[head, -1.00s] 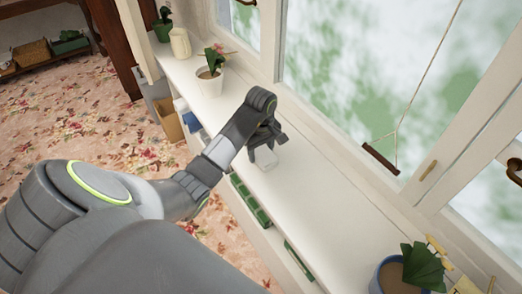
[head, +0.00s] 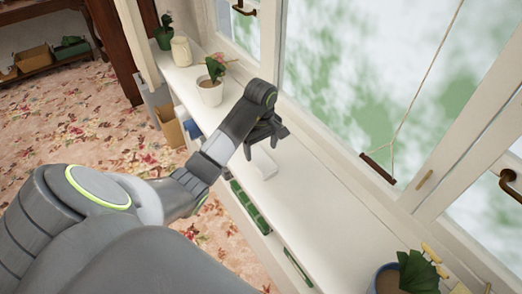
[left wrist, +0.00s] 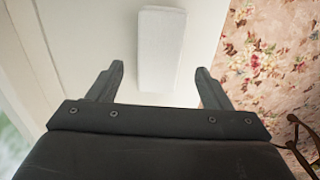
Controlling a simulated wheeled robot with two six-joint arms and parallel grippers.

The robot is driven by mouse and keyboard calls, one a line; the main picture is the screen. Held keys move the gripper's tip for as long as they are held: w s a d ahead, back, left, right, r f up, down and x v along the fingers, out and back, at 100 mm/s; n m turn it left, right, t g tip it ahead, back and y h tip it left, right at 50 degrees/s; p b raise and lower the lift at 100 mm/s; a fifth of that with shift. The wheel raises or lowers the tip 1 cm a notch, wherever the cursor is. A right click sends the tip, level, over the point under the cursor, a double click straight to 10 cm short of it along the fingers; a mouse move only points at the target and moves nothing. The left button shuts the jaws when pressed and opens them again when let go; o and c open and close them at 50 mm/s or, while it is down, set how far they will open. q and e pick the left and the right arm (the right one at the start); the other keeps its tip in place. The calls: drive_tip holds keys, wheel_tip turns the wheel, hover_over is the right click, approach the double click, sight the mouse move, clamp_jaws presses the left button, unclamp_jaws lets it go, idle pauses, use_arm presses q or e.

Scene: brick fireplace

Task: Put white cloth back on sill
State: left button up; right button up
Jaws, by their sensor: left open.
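The white cloth (head: 264,164) is a small folded block lying on the white window sill (head: 318,205), and it is hard to tell from the sill's own white. It shows more clearly in the left wrist view (left wrist: 161,50), as an oblong beyond the fingertips. My left gripper (head: 262,145) is open and empty, just above the cloth and apart from it. In the left wrist view the two fingers of my left gripper (left wrist: 160,85) stand wide apart, with the cloth's near end between and ahead of them. My right gripper is not in view.
A white flower pot (head: 211,92), a cream vase (head: 181,51) and a green pot (head: 165,36) stand at the sill's far end. A blue plant pot (head: 386,280) stands at the near end. Window panes border the right side. The sill's middle is clear.

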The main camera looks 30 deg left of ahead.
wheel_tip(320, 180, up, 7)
drive_tip(key=p, duration=0.5)
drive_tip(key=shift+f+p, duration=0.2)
drive_tip(key=shift+p, duration=0.1)
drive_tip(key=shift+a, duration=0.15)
